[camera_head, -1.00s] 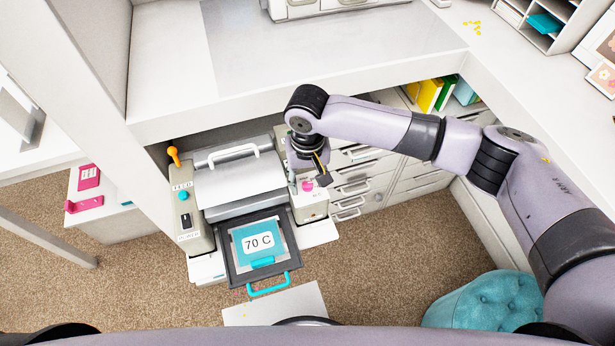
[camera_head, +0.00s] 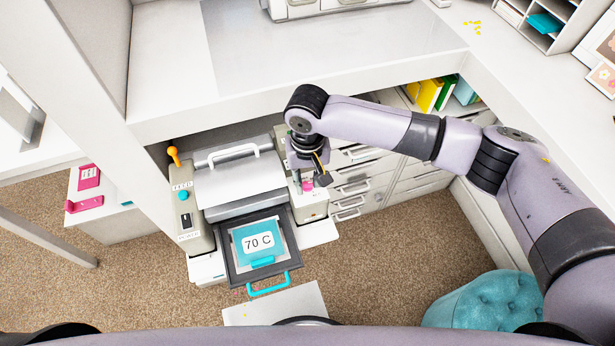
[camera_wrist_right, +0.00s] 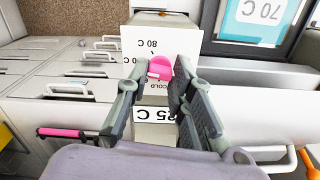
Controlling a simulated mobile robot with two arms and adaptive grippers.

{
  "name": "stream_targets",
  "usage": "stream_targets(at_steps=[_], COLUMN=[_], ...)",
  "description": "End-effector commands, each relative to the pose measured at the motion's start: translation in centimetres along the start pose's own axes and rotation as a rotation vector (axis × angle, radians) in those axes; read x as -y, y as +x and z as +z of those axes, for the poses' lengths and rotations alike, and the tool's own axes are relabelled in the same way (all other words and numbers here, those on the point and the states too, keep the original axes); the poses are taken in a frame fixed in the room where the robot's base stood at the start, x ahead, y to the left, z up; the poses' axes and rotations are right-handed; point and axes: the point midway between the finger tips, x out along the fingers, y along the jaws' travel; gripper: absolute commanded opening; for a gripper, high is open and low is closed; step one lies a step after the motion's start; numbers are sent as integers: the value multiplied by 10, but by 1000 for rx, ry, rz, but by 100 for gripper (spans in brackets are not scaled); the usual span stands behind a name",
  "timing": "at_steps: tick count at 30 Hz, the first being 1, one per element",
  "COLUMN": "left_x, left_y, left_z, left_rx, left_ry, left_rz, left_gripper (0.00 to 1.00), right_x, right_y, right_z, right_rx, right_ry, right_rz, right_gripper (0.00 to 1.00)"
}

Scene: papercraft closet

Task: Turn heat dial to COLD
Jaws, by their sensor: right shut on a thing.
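The pink heat dial (camera_head: 307,187) is on the pale panel right of the machine's tray. In the right wrist view the pink dial (camera_wrist_right: 160,66) sits between my two fingers. My right gripper (camera_head: 311,183) is shut on it; the fingertips (camera_wrist_right: 158,76) reach either side of the knob. Fingers hide part of the panel, and I cannot tell where the dial points. The machine's card (camera_head: 258,242) reads 70 C. My left gripper is not in view.
The machine (camera_head: 240,185) stands under a white desk (camera_head: 165,90), with an orange lever (camera_head: 173,156) at its left. White drawers (camera_head: 365,185) are close to the right. A teal pouf (camera_head: 485,310) stands on the carpet at lower right.

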Motion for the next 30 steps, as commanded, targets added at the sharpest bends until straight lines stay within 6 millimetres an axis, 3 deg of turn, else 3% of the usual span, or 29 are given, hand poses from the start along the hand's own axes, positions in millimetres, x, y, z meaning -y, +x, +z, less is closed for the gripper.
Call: stream_targets(at_steps=[11,30], left_x=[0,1], left_y=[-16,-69], left_z=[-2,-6], left_rx=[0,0], left_ry=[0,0], left_rz=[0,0], left_gripper=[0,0], right_x=[0,0], right_y=[-3,-4], right_z=[0,0], right_rx=[2,2], right_ry=[-98,-667], right_rz=[0,-2], right_gripper=[0,0])
